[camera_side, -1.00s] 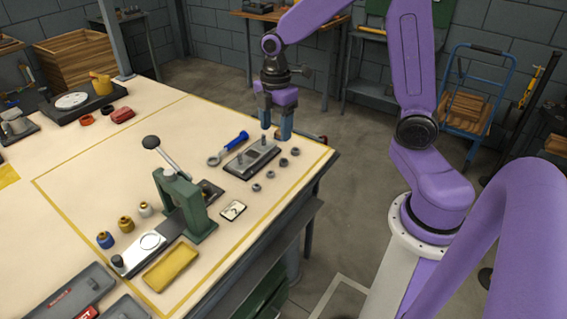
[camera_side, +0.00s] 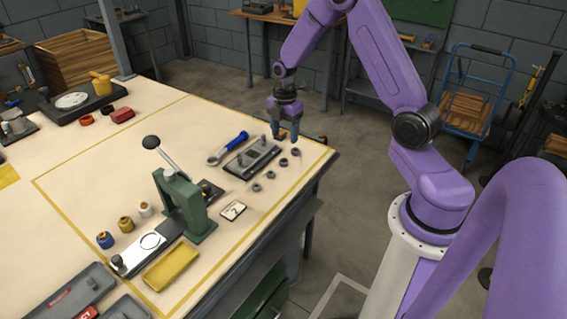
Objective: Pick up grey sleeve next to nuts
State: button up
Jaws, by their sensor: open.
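My gripper (camera_side: 284,137) is open and points down above the far right corner of the marked table area, past the dark plate (camera_side: 250,160) with upright pins. Several small grey ring-like parts (camera_side: 283,162) lie in a slanting row to the right of the plate. At this size I cannot tell which are nuts and which is the grey sleeve. The far end of the row, a grey part (camera_side: 296,152), lies just below and in front of the gripper. A small brown patch shows by the fingertips; I cannot tell what it is.
A blue-handled wrench (camera_side: 229,148) lies left of the plate. A green lever press (camera_side: 184,200) stands nearer, with a small white card (camera_side: 232,211) and a yellow tray (camera_side: 171,267) beside it. The table's right edge (camera_side: 318,180) is close to the row.

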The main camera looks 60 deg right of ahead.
aim_at(283, 162)
notch_tip(283, 162, down, 10)
jog(key=shift+w+a+r, duration=0.1)
jog(key=shift+w, duration=0.05)
dwell(0.5)
jog(key=c, duration=1.1)
